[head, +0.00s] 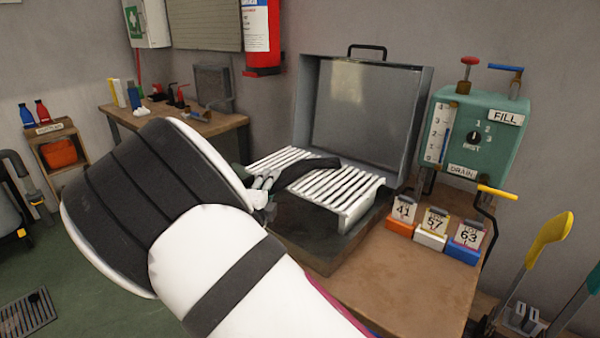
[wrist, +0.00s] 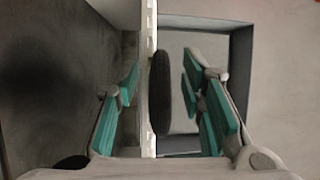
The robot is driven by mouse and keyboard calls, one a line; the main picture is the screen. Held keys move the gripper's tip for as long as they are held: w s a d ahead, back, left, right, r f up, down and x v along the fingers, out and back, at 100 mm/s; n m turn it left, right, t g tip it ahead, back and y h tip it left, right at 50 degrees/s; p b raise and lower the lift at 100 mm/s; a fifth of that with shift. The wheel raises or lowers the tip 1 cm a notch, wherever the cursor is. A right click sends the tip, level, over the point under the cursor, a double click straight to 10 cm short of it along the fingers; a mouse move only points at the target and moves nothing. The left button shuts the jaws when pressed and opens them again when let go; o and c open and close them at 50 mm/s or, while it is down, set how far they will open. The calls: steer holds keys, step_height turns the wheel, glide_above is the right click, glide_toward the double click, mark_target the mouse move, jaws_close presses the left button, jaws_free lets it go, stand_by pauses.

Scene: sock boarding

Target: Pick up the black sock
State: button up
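The black sock (head: 306,169) lies draped across a white slatted rack (head: 345,190) inside an open grey metal case (head: 365,105). My gripper (head: 266,184) is at the left side of the rack, beside the sock's left end, and is mostly hidden behind my arm in the head view. In the wrist view my gripper (wrist: 159,78) is open, with teal finger pads spread apart. A dark, narrow part of the sock (wrist: 160,95) shows between the fingers beside the rack's white edge (wrist: 149,60). Visible gaps separate it from both pads.
The case stands on a brown bench (head: 400,290). A green valve box (head: 475,130) with levers is at the right. Orange, white and blue numbered blocks (head: 431,239) sit in front of it. The raised lid stands behind the rack.

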jaws_close()
steer(key=shift+r, duration=0.15)
